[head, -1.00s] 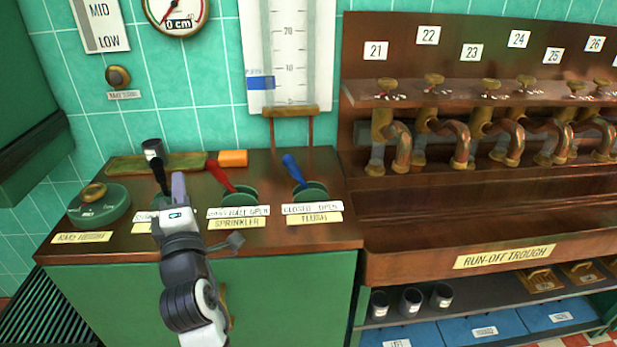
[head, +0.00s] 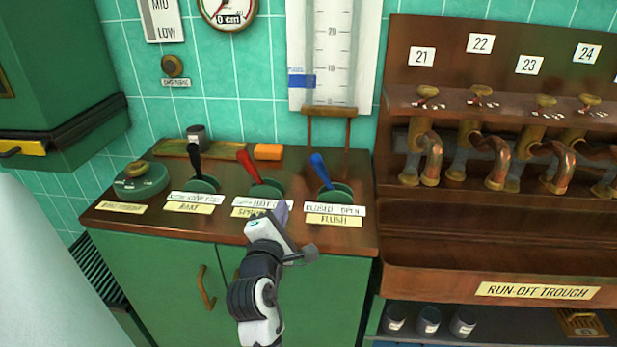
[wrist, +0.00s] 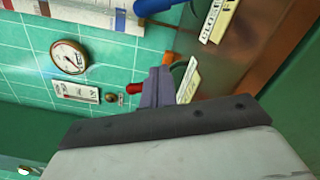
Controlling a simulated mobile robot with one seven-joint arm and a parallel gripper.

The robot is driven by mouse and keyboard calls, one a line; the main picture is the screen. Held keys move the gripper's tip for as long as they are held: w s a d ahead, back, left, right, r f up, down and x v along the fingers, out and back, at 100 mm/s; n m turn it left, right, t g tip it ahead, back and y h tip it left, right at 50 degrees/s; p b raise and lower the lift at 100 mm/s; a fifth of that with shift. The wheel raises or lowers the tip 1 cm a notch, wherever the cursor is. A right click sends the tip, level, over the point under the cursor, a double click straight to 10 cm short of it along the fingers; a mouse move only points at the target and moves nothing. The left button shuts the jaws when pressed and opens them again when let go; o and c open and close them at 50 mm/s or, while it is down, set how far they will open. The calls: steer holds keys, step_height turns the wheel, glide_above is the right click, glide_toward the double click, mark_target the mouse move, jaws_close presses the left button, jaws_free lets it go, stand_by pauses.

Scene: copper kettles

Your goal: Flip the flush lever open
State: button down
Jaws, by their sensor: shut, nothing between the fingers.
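The flush lever (head: 321,171) has a blue handle on a green round base, behind a "CLOSED / OPEN" label and a yellow "FLUSH" label (head: 334,219). Its handle leans up and to the left, toward the "CLOSED" side. In the wrist view the blue handle (wrist: 152,6) shows at the top edge. My gripper (head: 282,212) is in front of the sprinkler label, left of and nearer than the flush lever, apart from it. In the wrist view the gripper fingers (wrist: 157,88) are together with nothing between them.
A red sprinkler lever (head: 248,167) and a black lever (head: 195,160) stand left of the flush lever on the wooden counter (head: 365,185). An orange block (head: 268,152) lies behind. The run-off trough (head: 450,285) and copper pipes are at the right. A gauge scale (head: 331,55) hangs above.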

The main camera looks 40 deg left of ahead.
mark_target(324, 176)
steer(key=p+x, duration=0.2)
steer(key=x, duration=0.8)
steer(key=shift+r, duration=0.15)
steer(key=shift+w+d+r+p, duration=0.55)
steer(key=shift+w+d+p, duration=0.15)
steer(key=shift+w+d, duration=0.15)
steer(key=shift+w+d+r, duration=0.15)
steer(key=shift+w+d, duration=0.25)
steer(key=shift+d, duration=0.05)
